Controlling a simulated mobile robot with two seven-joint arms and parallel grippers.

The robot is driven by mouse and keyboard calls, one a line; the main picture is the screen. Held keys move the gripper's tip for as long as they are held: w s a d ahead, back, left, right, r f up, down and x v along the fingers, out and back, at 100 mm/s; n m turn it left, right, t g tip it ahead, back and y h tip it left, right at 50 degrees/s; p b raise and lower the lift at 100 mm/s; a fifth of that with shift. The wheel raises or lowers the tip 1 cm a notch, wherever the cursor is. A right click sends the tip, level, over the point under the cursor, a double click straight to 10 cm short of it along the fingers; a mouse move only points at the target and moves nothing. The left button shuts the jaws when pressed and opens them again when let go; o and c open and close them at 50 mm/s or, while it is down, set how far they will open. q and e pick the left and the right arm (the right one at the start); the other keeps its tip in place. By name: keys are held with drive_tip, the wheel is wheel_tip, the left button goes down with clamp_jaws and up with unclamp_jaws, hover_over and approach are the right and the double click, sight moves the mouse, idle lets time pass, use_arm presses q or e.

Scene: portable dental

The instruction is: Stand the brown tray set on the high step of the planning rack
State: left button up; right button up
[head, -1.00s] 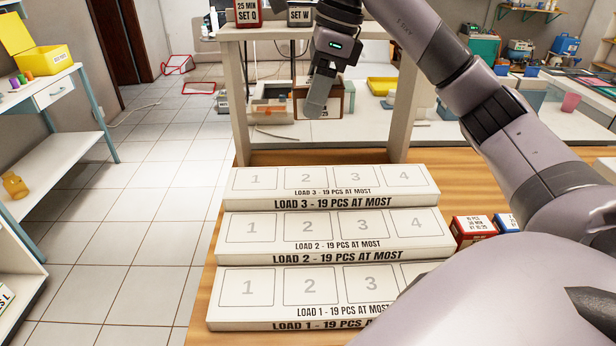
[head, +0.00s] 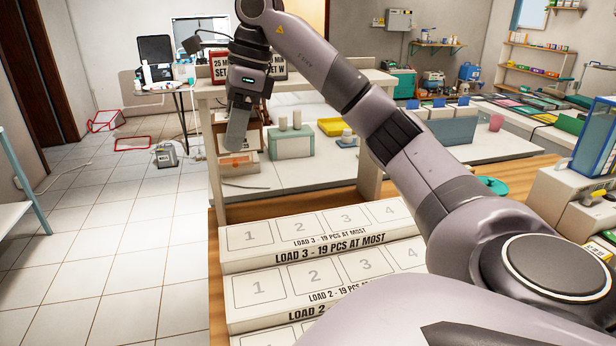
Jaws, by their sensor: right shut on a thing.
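My right gripper (head: 237,135) reaches down in front of the shelf at the upper left of the head view. It is shut on a brown tray set (head: 254,138), which hangs mostly hidden behind the fingers; its label cannot be read. The white stepped planning rack stands below, with its high step (head: 318,241), marked LOAD 3, at the back. That step's numbered places 1 to 4 are bare. The gripper and brown set are beyond the high step, above and left of place 1. My left gripper is not in view.
A wooden shelf frame (head: 372,180) rises behind the rack, with red-labelled and dark-labelled sets on its top board. My right arm hides the right and lower parts of the rack. A beige device (head: 570,200) stands at the right. Floor is open at left.

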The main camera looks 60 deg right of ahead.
drive_tip(key=shift+w+f, duration=0.1)
drive_tip(key=shift+f, duration=0.05)
drive_tip(key=b, duration=0.3)
hover_over(241, 238)
drive_tip(key=d, duration=0.1)
drive_tip(key=f, duration=0.9)
drive_tip(key=s+f, duration=0.1)
drive_tip(key=f, duration=0.4)
drive_tip(key=shift+f, duration=0.15)
drive_tip(key=shift+w+f, duration=0.1)
drive_tip(key=shift+f, duration=2.55)
drive_tip(key=shift+f, duration=0.1)
drive_tip(key=o, duration=1.2)
drive_tip(key=p+v, duration=0.1)
drive_tip(key=v, duration=1.1)
